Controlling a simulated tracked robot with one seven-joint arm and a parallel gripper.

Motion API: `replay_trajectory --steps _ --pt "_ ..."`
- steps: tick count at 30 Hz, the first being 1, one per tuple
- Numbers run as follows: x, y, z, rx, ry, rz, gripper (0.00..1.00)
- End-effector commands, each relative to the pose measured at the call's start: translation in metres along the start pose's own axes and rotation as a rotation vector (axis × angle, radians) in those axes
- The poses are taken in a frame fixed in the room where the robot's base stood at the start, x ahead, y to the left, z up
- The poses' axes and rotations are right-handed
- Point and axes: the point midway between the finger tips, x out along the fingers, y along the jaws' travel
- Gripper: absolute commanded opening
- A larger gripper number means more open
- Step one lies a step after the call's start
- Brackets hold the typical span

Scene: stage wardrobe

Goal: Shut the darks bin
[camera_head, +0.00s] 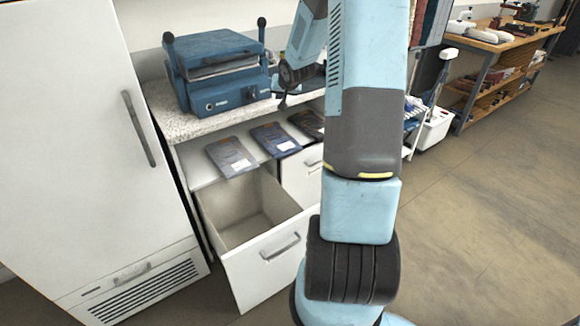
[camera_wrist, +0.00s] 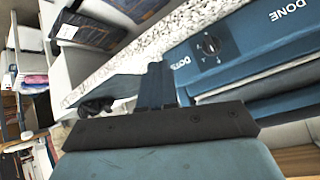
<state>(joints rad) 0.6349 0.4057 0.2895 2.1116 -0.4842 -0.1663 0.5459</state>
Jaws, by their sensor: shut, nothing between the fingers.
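An open white drawer-like bin (camera_head: 264,252) stands out from the cabinet below the counter in the head view. Its inside looks empty, and its front has a grey bar handle (camera_head: 280,247). I cannot read a label that marks it as the darks bin. A second white front (camera_head: 300,178) beside it looks closed, partly hidden by my arm. My gripper (camera_head: 283,98) is shut and empty, above the counter by the blue machine and well above the open bin. It also shows in the wrist view (camera_wrist: 150,92), close to the machine.
The blue machine (camera_head: 217,75) sits on the speckled counter (camera_head: 190,127). A tall white cabinet (camera_head: 75,130) stands close at left. A workbench (camera_head: 500,42) is at back right. The floor (camera_head: 480,230) at right is clear.

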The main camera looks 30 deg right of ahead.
Motion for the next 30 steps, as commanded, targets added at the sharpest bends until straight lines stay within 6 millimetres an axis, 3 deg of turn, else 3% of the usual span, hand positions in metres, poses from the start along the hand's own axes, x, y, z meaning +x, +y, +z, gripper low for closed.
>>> replay_trajectory --steps 1,6,15,21,30 --pt "0.018 0.009 0.005 0.024 0.000 -0.016 0.00" --pt "0.070 0.034 0.021 0.112 0.019 -0.086 0.00" --pt "0.149 0.078 0.063 0.301 0.056 -0.227 0.00" --pt "0.191 0.106 0.100 0.448 0.086 -0.332 0.00" --pt "0.237 0.145 0.163 0.699 0.145 -0.499 0.00"
